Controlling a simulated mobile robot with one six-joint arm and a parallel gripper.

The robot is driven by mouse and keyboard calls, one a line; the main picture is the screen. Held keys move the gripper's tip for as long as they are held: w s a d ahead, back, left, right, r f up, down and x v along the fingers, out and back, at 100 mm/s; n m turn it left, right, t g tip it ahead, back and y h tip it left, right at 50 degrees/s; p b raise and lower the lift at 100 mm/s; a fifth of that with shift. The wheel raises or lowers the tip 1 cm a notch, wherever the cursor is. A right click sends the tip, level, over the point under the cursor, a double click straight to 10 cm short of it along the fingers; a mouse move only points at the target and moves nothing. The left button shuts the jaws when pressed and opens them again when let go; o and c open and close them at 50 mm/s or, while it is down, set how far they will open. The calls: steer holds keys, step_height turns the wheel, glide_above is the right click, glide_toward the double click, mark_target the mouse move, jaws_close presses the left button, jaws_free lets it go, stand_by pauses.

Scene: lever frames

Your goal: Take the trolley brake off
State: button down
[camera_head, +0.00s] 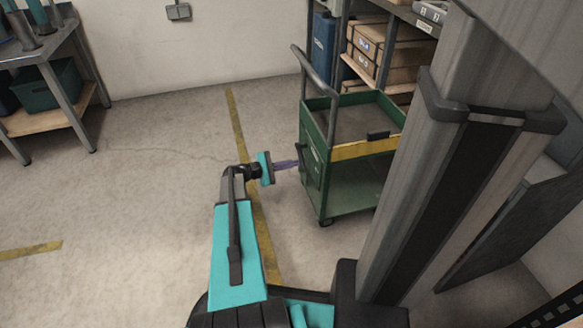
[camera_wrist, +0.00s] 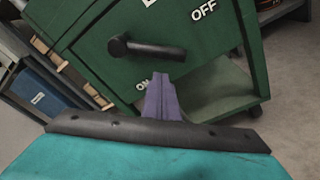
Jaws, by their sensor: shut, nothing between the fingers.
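The green trolley (camera_head: 342,190) stands right of the middle in the head view, with its end panel (camera_wrist: 200,28) filling the top of the wrist view. A black brake lever (camera_wrist: 147,49) sticks out from this panel, its round pivot at the left and its arm pointing right. White "OFF" lettering is at the upper right and "ON" is below the lever. My gripper (camera_wrist: 162,80) has its purple fingers shut and empty, just below the lever in the picture. The head view shows my gripper (camera_head: 297,163) close to the panel; I cannot tell whether it touches.
A shelf rack with boxes (camera_head: 366,45) stands behind the trolley. A workbench (camera_head: 48,62) with a dark green bin is at the far left. The floor (camera_head: 130,180) left of my arm is clear, with yellow stripes.

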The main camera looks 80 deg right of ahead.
steer(key=shift+s+a+r+b, duration=0.1)
steer(key=shift+a+r+b, duration=0.3)
steer(key=shift+a+r, duration=0.4)
